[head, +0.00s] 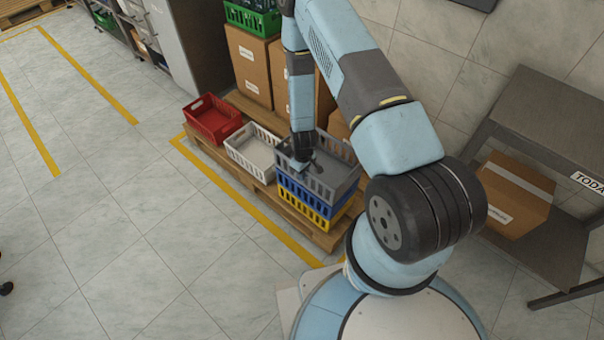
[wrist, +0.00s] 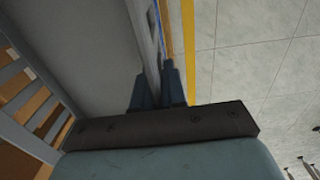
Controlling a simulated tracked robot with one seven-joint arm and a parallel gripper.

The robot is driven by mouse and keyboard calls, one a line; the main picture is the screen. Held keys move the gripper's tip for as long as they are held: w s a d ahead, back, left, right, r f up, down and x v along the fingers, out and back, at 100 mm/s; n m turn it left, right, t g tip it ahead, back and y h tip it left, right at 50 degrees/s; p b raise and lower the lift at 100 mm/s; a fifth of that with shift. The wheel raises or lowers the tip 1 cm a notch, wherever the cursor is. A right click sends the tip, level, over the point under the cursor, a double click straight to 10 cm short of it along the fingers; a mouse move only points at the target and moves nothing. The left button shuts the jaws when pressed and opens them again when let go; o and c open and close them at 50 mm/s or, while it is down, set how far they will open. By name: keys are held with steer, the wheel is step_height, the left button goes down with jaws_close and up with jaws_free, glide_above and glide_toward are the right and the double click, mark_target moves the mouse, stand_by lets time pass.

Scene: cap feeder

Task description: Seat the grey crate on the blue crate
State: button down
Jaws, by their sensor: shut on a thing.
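The grey crate (head: 318,184) is at the top of a stack in the head view, above the blue crate (head: 302,195). It looks level and roughly lined up with the blue crate; whether it rests fully on it or hangs slightly above, I cannot tell. My gripper (head: 305,165) reaches down to the grey crate and is shut on its wall. In the wrist view my gripper's fingers (wrist: 157,88) straddle the wall of the grey crate (wrist: 95,50), whose inside looks empty. A thin blue strip shows beyond that wall.
A yellow crate (head: 302,209) is under the blue crate on the wooden pallet (head: 325,238). A white crate (head: 250,152) and a red crate (head: 212,118) stand to the left. Cardboard boxes (head: 250,68) are stacked behind. The floor in front is clear.

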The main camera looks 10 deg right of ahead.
steer(key=shift+f, duration=0.3)
stand_by(0.5)
steer(key=c, duration=1.1)
jaws_free()
steer(key=shift+r, duration=0.1)
step_height(320, 180, up, 14)
steer(key=shift+f, duration=0.25)
